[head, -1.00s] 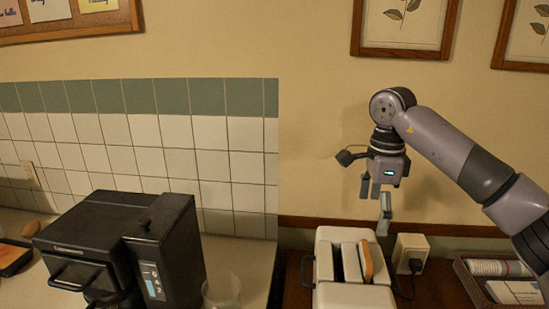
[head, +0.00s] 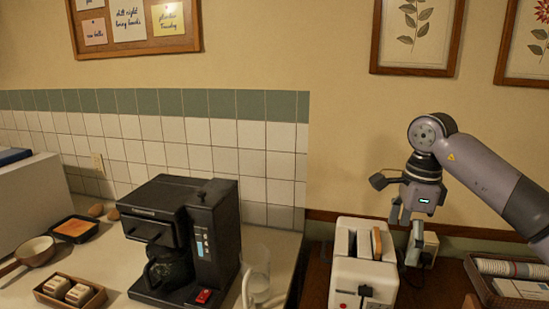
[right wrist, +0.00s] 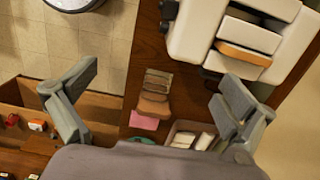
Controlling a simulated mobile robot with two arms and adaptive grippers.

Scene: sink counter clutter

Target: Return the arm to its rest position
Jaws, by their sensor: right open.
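My right gripper (head: 405,236) is open and empty, pointing down in front of the wall, at the right of the white toaster (head: 342,268). In the right wrist view its two fingers (right wrist: 160,84) are wide apart with nothing between them. The toaster (right wrist: 195,35) shows there at the top right, with a tan slice (right wrist: 245,53) in one slot. The slice (head: 377,243) also stands up out of the toaster in the head view. My right arm reaches in from the right edge. My left gripper is not in view.
A black coffee maker (head: 189,232) and a clear pitcher (head: 257,275) stand left of the toaster. A tray with cups (head: 495,268) is at the right. Brown slices (right wrist: 155,95) lie below the gripper.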

